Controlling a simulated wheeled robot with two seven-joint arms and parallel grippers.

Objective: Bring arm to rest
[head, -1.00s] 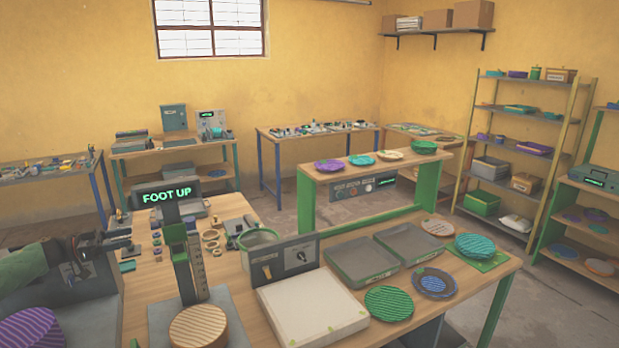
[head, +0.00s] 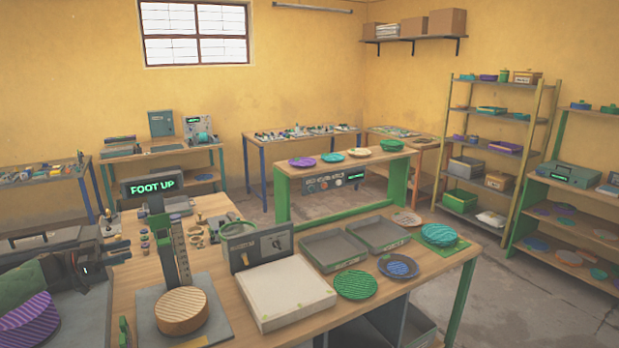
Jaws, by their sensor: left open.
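My left gripper (head: 119,251) comes in from the left in the head view. Its fingers are apart and nothing shows between them. It is at the left edge of the wooden workbench (head: 222,315), to the left of the press. The press (head: 166,240) is an upright column with a display reading "FOOT UP". A round tan striped piece (head: 182,311) sits on its grey base. My right gripper does not show.
A white slab (head: 284,291), a control box with a lever, two grey trays (head: 334,250) and several striped plates (head: 356,285) fill the bench's right side. A green raised shelf (head: 345,171) stands behind. The floor to the right is clear.

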